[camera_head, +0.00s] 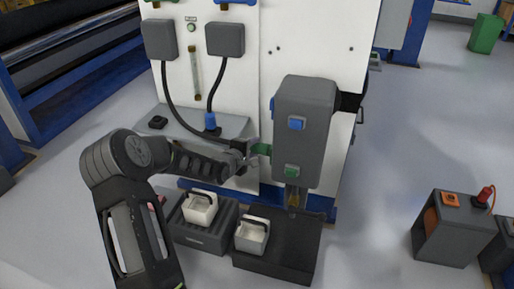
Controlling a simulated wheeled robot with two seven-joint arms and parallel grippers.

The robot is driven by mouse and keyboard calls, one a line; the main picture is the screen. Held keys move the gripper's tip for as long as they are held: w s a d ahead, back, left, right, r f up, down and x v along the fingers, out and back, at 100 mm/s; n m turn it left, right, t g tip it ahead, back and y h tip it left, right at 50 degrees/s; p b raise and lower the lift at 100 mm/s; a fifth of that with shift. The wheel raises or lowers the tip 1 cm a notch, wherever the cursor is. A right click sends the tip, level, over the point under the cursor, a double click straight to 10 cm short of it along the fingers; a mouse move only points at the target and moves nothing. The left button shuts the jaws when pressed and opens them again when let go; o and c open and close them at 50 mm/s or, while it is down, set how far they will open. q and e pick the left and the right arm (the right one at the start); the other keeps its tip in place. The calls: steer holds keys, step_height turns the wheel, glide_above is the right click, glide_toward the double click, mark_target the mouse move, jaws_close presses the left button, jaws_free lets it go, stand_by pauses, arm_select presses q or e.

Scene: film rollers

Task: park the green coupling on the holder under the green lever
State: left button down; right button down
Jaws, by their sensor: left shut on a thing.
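The green coupling (262,149) is at the tip of my left gripper (250,150), which is shut on it. It is right beside the left side of a grey box unit; I cannot tell whether it touches. A black cable (172,107) hangs from the left grey socket box and runs down toward the gripper. A small black holder-like piece (157,122) sits on the grey shelf. My right gripper is out of view.
The grey box unit (306,105) has a blue and a green square. A blue coupling (210,121) hangs on the second cable above the shelf (225,128). An orange-marked grey box (444,241) stands at right.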

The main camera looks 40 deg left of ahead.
arm_select(q)
steer(key=shift+s+a+r+p, duration=0.1)
steer(key=shift+s+a+p, duration=0.15)
steer(key=shift+a, duration=0.5)
steer(key=shift+s+a+r+p, duration=0.1)
steer(key=shift+s+a, duration=0.15)
steer(key=shift+a, duration=0.45)
steer(key=shift+d+f, duration=0.1)
steer(key=shift+f, duration=0.1)
steer(key=shift+s+a+p, duration=0.25)
steer(key=shift+a+p, duration=0.35)
steer(key=shift+a, duration=0.15)
steer(key=shift+s+a+p, duration=0.25)
steer(key=shift+a+p, duration=0.35)
steer(key=shift+a, duration=0.1)
steer(key=shift+s+a+p, duration=0.25)
steer(key=shift+a+p, duration=0.35)
steer(key=shift+a, duration=0.15)
steer(key=c, duration=1.7)
jaws_free()
